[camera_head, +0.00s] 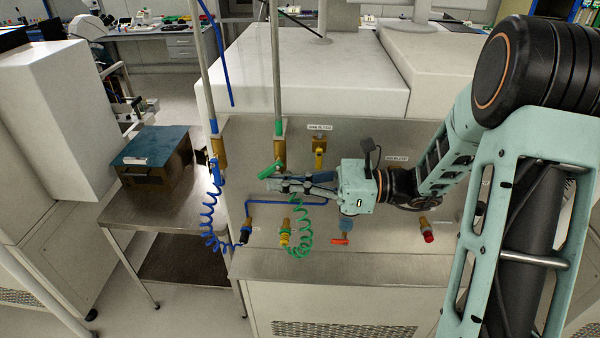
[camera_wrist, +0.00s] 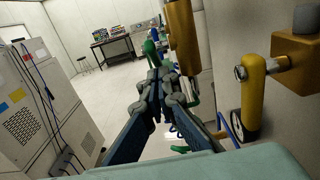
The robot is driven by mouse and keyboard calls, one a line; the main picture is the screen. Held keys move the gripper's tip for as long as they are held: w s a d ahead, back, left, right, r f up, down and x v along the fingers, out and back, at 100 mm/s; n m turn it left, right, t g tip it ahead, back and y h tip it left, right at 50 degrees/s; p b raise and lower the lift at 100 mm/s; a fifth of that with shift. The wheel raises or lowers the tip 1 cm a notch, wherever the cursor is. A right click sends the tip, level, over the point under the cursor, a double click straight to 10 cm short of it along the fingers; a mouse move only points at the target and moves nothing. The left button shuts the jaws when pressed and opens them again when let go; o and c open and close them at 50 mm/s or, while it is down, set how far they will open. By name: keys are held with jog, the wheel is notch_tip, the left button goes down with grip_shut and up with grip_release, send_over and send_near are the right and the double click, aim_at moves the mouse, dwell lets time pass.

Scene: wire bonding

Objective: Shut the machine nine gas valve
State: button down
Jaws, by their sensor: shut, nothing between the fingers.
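Several valves are on the steel panel; I cannot read which is machine nine's. A green valve handle (camera_head: 271,170) sits below a brass fitting on the vertical pipe, tilted down to the left. My gripper (camera_head: 275,184) is shut and empty, its fingertips close below this handle; I cannot tell whether they touch. In the wrist view, the green handle (camera_wrist: 150,50) is just beyond my fingertips (camera_wrist: 158,88). A blue valve handle (camera_head: 215,170) is at the left.
A green coiled hose (camera_head: 302,230) and a blue coiled hose (camera_head: 208,218) hang in front of the panel. An orange-red handle (camera_head: 340,241) and a red knob (camera_head: 428,236) are lower right.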

jog(key=shift+a, duration=0.4)
dwell(1.4)
jog(key=d, duration=1.2)
jog(key=shift+s+f, duration=0.15)
